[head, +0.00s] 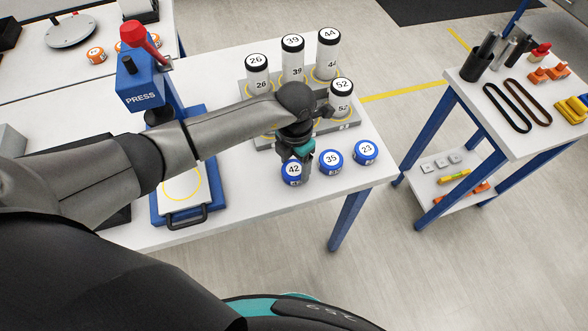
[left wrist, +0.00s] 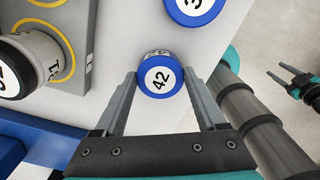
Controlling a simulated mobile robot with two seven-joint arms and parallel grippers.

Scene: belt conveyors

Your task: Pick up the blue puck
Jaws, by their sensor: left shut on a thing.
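Three blue pucks with white tops stand along the near edge of the white table: the puck marked 42 (head: 292,173), the puck marked 35 (head: 331,162) and the puck marked 23 (head: 365,152). My left gripper (head: 296,160) reaches down over the puck marked 42. In the left wrist view its two fingers are shut on the sides of that puck (left wrist: 160,77). The puck looks level with its row; I cannot tell whether it touches the table. Another blue puck (left wrist: 194,8) shows at the top.
Behind the pucks, a grey rack (head: 262,138) holds white cylinders with black caps, marked 26, 39, 44 and 52. A blue press (head: 145,85) with a red handle stands left. Another table (head: 515,120) with tools and belts is at the right, across open floor.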

